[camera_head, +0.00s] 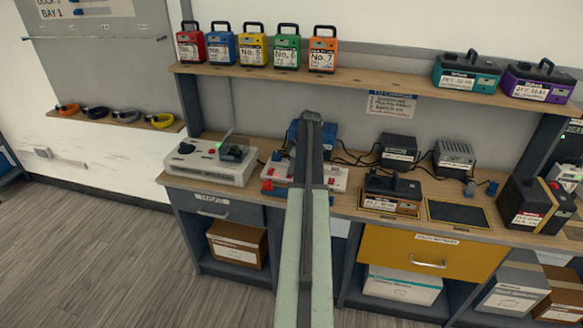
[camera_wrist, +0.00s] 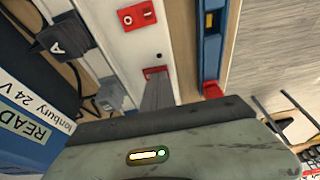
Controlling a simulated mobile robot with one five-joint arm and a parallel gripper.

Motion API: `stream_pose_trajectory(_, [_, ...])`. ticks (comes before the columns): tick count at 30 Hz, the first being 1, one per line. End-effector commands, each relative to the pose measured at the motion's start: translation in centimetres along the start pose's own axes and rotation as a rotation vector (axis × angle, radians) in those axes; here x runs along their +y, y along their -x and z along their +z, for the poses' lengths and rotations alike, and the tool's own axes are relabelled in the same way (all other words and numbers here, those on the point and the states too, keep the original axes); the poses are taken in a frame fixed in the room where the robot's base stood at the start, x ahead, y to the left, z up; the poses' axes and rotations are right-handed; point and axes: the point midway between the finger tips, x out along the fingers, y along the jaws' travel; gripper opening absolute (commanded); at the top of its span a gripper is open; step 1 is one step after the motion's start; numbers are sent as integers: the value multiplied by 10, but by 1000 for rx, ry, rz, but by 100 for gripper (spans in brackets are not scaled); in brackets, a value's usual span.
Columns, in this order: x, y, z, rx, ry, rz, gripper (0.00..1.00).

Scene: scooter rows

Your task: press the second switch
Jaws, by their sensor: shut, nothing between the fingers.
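A white switch strip (camera_head: 328,178) lies on the workbench, and my arm hides its middle in the head view. In the wrist view the white strip (camera_wrist: 128,42) carries a red rocker (camera_wrist: 135,14) near the top edge. A second red switch (camera_wrist: 153,71) is lower down, right at the tip of my gripper (camera_wrist: 157,84). My gripper is shut and empty, and its fingers cover part of that switch. I cannot tell whether they touch it. In the head view my arm hides the fingertips.
A blue battery (camera_wrist: 40,130) labelled READY stands close on the left in the wrist view. A blue and red piece (camera_wrist: 212,60) lies right of the strip. A grey console (camera_head: 205,165) sits left on the bench, dark chargers (camera_head: 398,151) right.

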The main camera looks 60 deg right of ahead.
Motion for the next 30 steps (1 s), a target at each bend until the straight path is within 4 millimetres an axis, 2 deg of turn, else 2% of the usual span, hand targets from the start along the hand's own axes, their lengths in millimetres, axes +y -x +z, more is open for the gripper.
stream_pose_trajectory(9, [0, 1, -2, 1, 1, 0, 0])
stream_pose_trajectory(14, [0, 12, -6, 1, 3, -1, 0])
stream_pose_trajectory(20, [4, 46, -19, 1, 5, -2, 0])
stream_pose_trajectory(30, [20, 123, -18, 1, 3, -1, 0])
